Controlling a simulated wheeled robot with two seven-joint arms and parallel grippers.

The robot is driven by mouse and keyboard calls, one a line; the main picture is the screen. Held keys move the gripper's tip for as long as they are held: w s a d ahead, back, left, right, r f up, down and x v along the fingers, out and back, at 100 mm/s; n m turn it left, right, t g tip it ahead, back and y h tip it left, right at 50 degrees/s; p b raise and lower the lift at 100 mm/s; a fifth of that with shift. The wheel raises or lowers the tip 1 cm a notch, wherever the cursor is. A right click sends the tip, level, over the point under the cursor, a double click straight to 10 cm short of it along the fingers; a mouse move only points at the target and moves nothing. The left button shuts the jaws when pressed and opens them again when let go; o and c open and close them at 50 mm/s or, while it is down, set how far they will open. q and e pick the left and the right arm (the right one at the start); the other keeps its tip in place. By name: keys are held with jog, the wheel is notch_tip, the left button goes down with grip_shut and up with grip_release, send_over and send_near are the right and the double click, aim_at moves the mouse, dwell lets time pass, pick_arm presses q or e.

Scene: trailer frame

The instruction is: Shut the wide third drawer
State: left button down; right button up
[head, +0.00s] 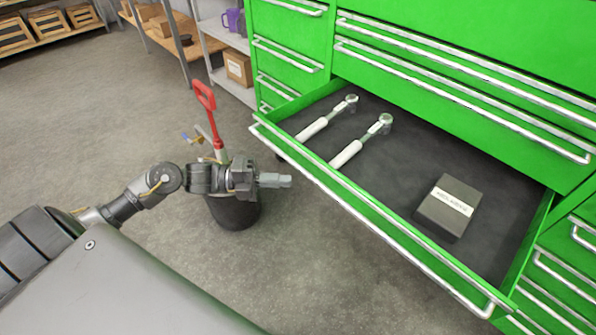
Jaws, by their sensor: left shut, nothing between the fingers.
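The wide drawer (388,224) of the green tool cabinet is pulled far out. A long silver handle runs along its front edge. Two white-handled ratchet tools (361,142) and a dark box with a white label (448,207) lie on its dark lining. My left gripper (286,181) is shut and empty. It appears in front of and to the left of the drawer front, apart from the handle. My right gripper is not in view.
The green cabinet (480,50) has shut wide drawers above and narrow drawers at both sides. A dark bucket (234,208) with a red-handled tool (205,97) stands behind my left wrist. Shelves with crates (47,22) line the back. The grey floor at left is clear.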

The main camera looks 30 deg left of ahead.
aim_at(315, 173)
pick_arm(q)
jog(key=shift+w+d, duration=0.45)
jog(key=shift+w, duration=0.3)
jog(key=shift+w+d, duration=0.45)
jog(key=shift+w, duration=0.25)
jog(key=shift+w+d, duration=0.45)
jog(key=shift+w, duration=0.3)
jog(key=shift+w, duration=0.1)
